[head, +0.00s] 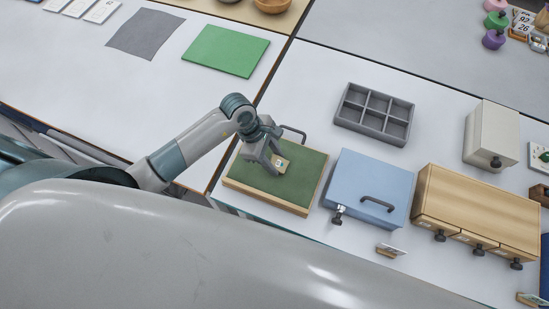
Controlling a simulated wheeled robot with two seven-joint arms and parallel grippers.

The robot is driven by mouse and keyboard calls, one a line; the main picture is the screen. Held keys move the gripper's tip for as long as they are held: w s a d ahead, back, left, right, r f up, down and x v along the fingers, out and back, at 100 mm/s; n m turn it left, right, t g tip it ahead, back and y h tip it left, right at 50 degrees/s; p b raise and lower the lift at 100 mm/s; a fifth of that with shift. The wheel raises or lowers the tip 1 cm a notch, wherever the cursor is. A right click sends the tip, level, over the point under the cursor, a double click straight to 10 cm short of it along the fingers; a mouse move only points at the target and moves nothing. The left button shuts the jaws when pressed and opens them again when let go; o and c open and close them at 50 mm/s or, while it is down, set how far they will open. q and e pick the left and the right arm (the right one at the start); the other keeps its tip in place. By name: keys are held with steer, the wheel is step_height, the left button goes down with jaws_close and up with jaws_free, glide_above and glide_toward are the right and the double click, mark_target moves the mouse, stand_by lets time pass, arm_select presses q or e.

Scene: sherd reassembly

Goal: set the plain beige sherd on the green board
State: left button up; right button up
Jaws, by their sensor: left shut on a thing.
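My left gripper (274,162) is over a dark green panel with a wooden rim (300,183), its fingers pointing down. It is shut on a small beige piece (282,164), partly hidden by the fingers. The piece seems to carry a pale and dark mark, too small to tell if it is the plain sherd. I cannot tell whether it touches the panel. A bright green flat board (225,50) lies bare on the white table at the upper left. My right gripper is not in view.
A grey compartment tray (374,113), a blue lidded box (368,186) and a wooden drawer unit (478,215) stand right of the panel. A grey cloth (146,34) lies left of the bright green board. White table is clear between that board and my arm.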

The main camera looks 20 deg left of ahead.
arm_select(q)
steer(key=o, duration=1.1)
steer(key=shift+c, duration=0.2)
steer(key=shift+r, duration=0.15)
steer(key=shift+a+r, duration=0.2)
steer(key=shift+r, duration=0.05)
steer(key=b+v, duration=0.3)
steer(key=v, duration=0.8)
steer(key=shift+r, duration=0.15)
